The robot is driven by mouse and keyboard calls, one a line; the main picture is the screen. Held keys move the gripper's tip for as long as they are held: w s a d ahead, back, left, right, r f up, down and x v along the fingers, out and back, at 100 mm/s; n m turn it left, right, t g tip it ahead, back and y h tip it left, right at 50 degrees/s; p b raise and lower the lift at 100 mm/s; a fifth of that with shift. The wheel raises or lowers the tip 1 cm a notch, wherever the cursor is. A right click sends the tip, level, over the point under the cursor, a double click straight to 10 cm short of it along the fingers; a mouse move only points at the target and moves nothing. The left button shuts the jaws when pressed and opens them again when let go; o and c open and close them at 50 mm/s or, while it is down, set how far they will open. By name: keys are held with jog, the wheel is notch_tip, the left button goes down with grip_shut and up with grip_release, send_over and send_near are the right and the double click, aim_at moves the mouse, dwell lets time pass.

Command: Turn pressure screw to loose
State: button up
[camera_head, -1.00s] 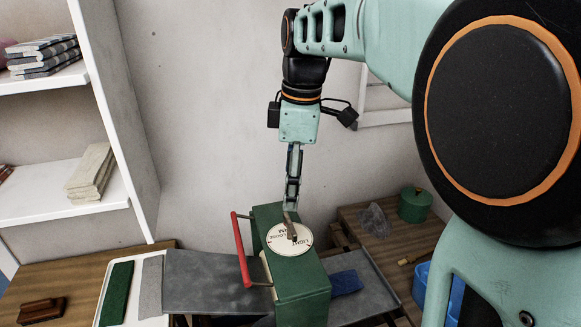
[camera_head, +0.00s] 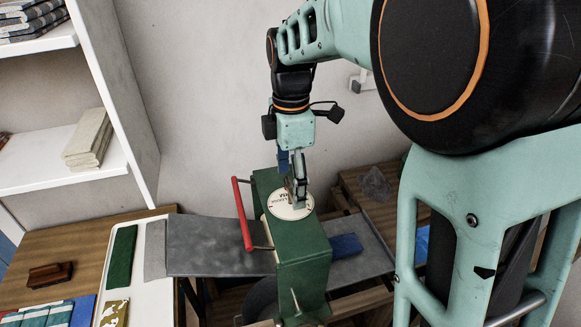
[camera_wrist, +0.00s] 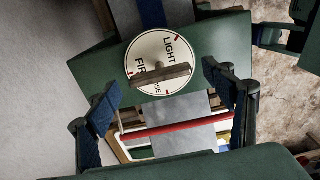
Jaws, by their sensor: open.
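The pressure screw is a white dial (camera_wrist: 154,55) with a grey-brown bar handle (camera_wrist: 160,78) across it. "LIGHT", "FIR…" and "…OSE" can be read, with red marks at the rim. It sits on top of the green press (camera_head: 303,248); the dial also shows in the head view (camera_head: 277,205). My gripper (camera_head: 299,194) points down at the dial and partly hides the handle. In the wrist view its two dark blue fingers (camera_wrist: 161,80) are apart, one towards each end of the bar. Contact with the bar cannot be told.
A red crank handle (camera_head: 243,215) stands at the press's left side. Grey boards (camera_head: 205,246) extend from both sides of the press. A blue cloth (camera_head: 346,245) lies at right. A white tray (camera_head: 153,297) with cloths and a brown brush (camera_head: 50,274) are at left.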

jog(key=shift+f, duration=0.25)
jog(key=c, duration=1.1)
jog(key=shift+c, duration=0.3)
